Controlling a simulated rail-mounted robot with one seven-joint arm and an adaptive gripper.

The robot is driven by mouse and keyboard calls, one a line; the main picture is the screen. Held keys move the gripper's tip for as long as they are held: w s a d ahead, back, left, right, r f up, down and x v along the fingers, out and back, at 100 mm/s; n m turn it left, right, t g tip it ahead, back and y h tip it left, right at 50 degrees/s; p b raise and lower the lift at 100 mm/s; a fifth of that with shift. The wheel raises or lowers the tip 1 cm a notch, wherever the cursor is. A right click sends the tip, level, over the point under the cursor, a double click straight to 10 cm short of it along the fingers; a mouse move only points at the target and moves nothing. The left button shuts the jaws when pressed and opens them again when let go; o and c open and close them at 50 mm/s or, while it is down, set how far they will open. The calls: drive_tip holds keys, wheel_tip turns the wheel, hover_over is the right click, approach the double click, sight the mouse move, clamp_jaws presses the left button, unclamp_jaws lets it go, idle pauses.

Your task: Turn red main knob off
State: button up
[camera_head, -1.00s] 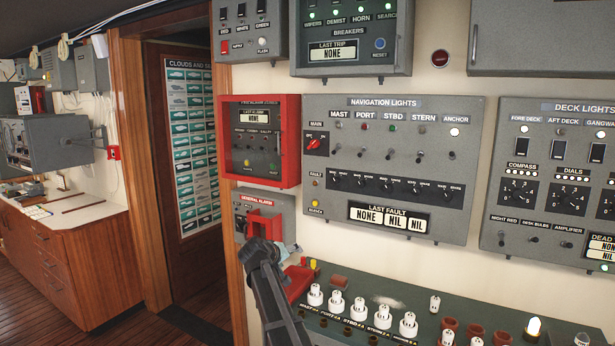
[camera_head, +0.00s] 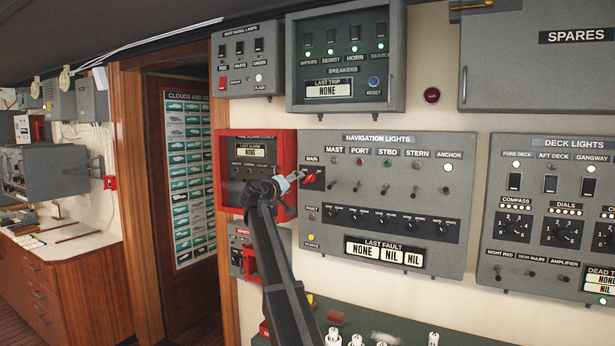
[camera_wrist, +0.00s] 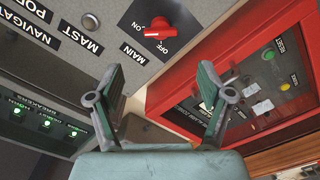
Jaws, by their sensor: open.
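The red main knob (camera_head: 309,179) is on a black plate labelled MAIN at the left end of the grey navigation lights panel (camera_head: 451,233). In the wrist view the red knob (camera_wrist: 158,28) shows at top centre, between and beyond the fingers, beside the words OFF and ON. Its pointer lies roughly level in that view. My gripper (camera_head: 296,178) is just left of the knob in the head view. In the wrist view my gripper (camera_wrist: 162,92) is open, with nothing between its fingers. A gap to the knob shows there; contact is not seen.
The red-framed alarm box (camera_head: 287,150) is close to the left of the knob and juts from the wall. The MAST switch (camera_head: 333,184) is close on the right. A breaker box (camera_head: 347,98) hangs above, and a green counter (camera_head: 383,325) lies below.

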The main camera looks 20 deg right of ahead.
sight(307, 178)
drive_tip(key=shift+p+x, duration=2)
drive_tip(key=shift+x, duration=3.85)
drive_tip(key=shift+f, duration=0.15)
drive_tip(key=c, duration=1.2)
